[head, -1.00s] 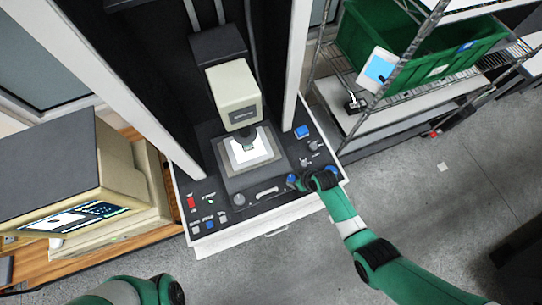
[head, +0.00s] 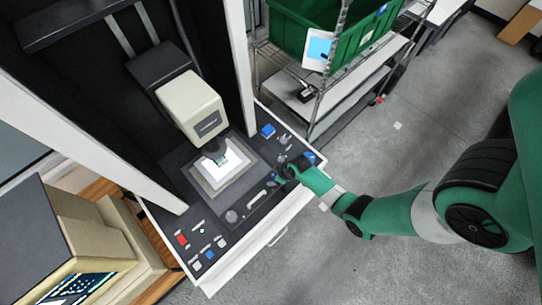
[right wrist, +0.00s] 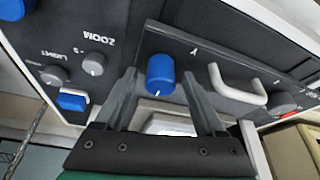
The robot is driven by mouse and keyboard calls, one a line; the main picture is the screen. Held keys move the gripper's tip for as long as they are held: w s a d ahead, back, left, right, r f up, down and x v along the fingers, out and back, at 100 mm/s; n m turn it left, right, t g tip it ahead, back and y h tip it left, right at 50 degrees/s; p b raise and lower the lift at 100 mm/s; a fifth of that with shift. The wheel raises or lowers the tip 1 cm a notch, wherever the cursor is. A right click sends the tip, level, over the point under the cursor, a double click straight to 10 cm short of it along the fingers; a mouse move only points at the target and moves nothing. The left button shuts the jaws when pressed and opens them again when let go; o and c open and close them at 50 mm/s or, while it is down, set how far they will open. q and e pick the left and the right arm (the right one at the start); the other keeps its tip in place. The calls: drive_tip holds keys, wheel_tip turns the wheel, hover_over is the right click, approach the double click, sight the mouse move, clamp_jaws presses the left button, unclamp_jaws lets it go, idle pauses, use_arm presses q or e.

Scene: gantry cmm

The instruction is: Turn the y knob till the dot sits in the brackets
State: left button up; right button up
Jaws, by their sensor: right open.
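The blue y knob (right wrist: 160,73), with a white mark on its edge and a "Y" beside it, is on the dark panel in the right wrist view. My right gripper (right wrist: 159,76) is open, with one finger on each side of the knob in the picture. I cannot tell whether either finger touches it. In the head view my right gripper (head: 284,171) is at the panel's front right and mostly hides the knob. The monitor screen (head: 78,289) is cut off at lower left; no dot or brackets can be made out. My left gripper is out of view.
A pale handle (right wrist: 238,90) stands beside the knob. Grey zoom (right wrist: 95,63) and light knobs and a blue button (right wrist: 71,101) are on the other side. The microscope head (head: 192,105) overhangs the lit stage (head: 222,163). A wire shelf holds a green bin (head: 318,27).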

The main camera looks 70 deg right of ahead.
clamp_jaws()
idle(0.3)
drive_tip(key=shift+a+r+m+h+p, duration=0.1)
drive_tip(key=shift+m+h+p, duration=0.35)
drive_tip(key=shift+m, duration=0.85)
drive_tip(key=m, duration=0.2)
drive_tip(key=m+g+h, duration=0.1)
drive_tip(key=m, duration=0.1)
drive_tip(key=shift+m+h, duration=0.25)
drive_tip(key=shift+m, duration=0.15)
unclamp_jaws()
